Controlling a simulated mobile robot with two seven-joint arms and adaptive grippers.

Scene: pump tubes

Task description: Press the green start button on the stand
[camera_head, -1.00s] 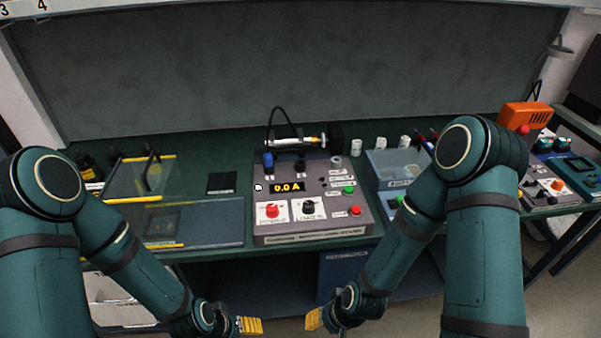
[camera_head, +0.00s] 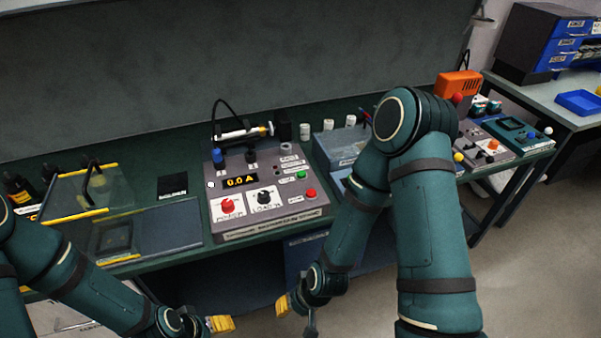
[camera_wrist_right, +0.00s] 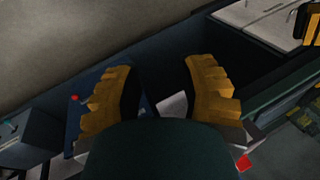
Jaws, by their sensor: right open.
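The grey stand (camera_head: 275,218) sits on the green bench with a lit "0.0 A" display, a red knob and a black knob. Its green button (camera_head: 301,175) is at the right side of the panel, above a red button (camera_head: 310,193). My right gripper (camera_head: 290,303) is low in front of the bench, below and apart from the stand. The right wrist view shows its two yellow fingers (camera_wrist_right: 160,82) spread with nothing between them. My left gripper (camera_head: 220,324) is also low in front of the bench, and its opening is too small to tell.
My right arm covers part of the bench there.

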